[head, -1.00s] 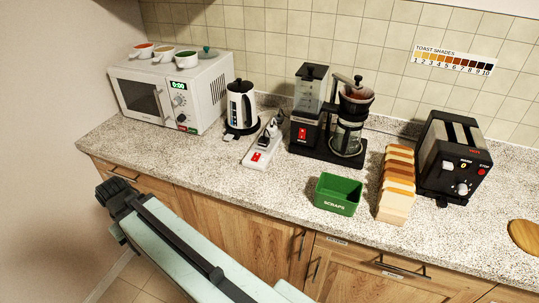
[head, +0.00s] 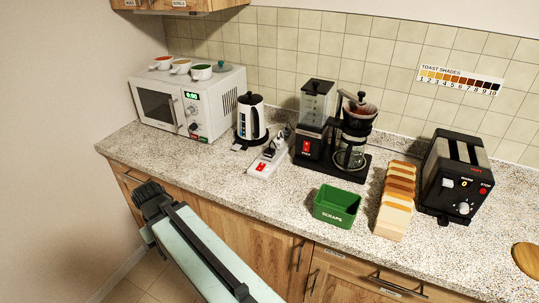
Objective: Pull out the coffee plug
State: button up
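The coffee maker (head: 312,125) stands at the back of the counter, black with a clear water tank, a glass carafe and a brown-filled filter basket. A white power strip (head: 264,166) with a red switch lies to its left. Dark and light plugs (head: 274,147) sit in the strip; which one belongs to the coffee maker is too small to tell. My gripper (head: 150,198) is at the lower left, in front of the counter's edge and well away from the strip. Its fingers are dark and small, and their opening cannot be made out.
A white kettle (head: 251,118) and a microwave (head: 187,106) with bowls on top stand left of the strip. A green scraps bin (head: 337,205), a row of toast slices (head: 396,200) and a black toaster (head: 455,175) stand to the right. The counter's front left is clear.

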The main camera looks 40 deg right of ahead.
aim_at(270, 153)
jog(key=i, duration=0.9)
jog(key=u, duration=0.05)
